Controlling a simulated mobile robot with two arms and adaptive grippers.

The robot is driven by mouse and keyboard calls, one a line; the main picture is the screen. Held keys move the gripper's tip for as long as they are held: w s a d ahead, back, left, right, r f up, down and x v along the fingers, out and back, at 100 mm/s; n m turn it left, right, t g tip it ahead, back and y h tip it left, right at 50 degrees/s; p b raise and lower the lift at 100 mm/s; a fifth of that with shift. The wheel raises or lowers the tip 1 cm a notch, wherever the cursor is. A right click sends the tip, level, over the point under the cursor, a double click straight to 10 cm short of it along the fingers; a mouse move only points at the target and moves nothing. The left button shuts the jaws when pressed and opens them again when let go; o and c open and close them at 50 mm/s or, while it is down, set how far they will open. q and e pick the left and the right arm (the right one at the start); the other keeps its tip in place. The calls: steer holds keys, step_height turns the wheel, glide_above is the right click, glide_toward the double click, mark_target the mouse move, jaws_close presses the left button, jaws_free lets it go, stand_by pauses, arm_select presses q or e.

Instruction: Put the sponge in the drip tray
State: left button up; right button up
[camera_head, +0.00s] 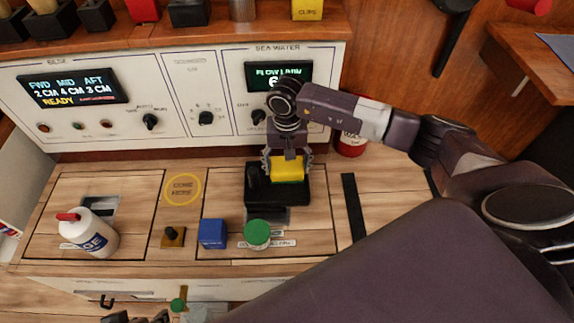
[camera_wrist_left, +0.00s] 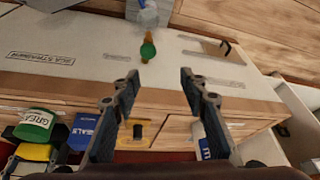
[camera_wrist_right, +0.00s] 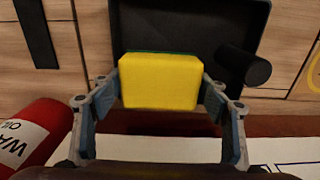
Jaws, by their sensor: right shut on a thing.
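The yellow sponge (camera_head: 288,168) with a green layer is held between the fingers of my right gripper (camera_head: 287,158). In the right wrist view the sponge (camera_wrist_right: 160,82) fills the gap between both fingertips. The black drip tray (camera_head: 296,197) lies on the wooden counter directly under the sponge, and its dark floor also shows in the right wrist view (camera_wrist_right: 190,25). I cannot tell whether the sponge touches the tray. My left gripper (camera_wrist_left: 158,85) is open and empty, over the counter's front; only its tips show at the bottom of the head view.
A black cylinder (camera_head: 252,171) stands at the tray's left side. A green-lidded can (camera_head: 257,234) and a blue block (camera_head: 212,234) stand in front. A white bottle (camera_head: 89,232) is at left, a red can (camera_head: 351,141) behind right. The control panel (camera_head: 185,95) rises behind.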

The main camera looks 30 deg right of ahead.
steer(key=shift+s+a+f, duration=0.15)
steer(key=shift+s+f, duration=0.15)
steer(key=shift+f, duration=0.35)
steer(key=c, duration=0.4)
steer(key=shift+f+b, duration=0.2)
steer(key=shift+b, duration=0.3)
steer(key=shift+c, duration=0.2)
steer(key=o, duration=1.4)
steer(key=shift+w+f, duration=0.2)
steer(key=shift+f, duration=0.05)
arm_select(q)
steer(key=w, duration=0.1)
steer(key=w+d+r+t, duration=0.1)
steer(key=w, duration=0.1)
steer(key=w+t, duration=0.1)
steer(key=w, duration=0.1)
steer(key=shift+w+d+r+h, duration=0.1)
steer(key=shift+d+r+h, duration=0.15)
steer(key=shift+d+h, duration=0.05)
arm_select(e)
steer(key=shift+r, duration=0.25)
steer(key=shift+r, duration=0.1)
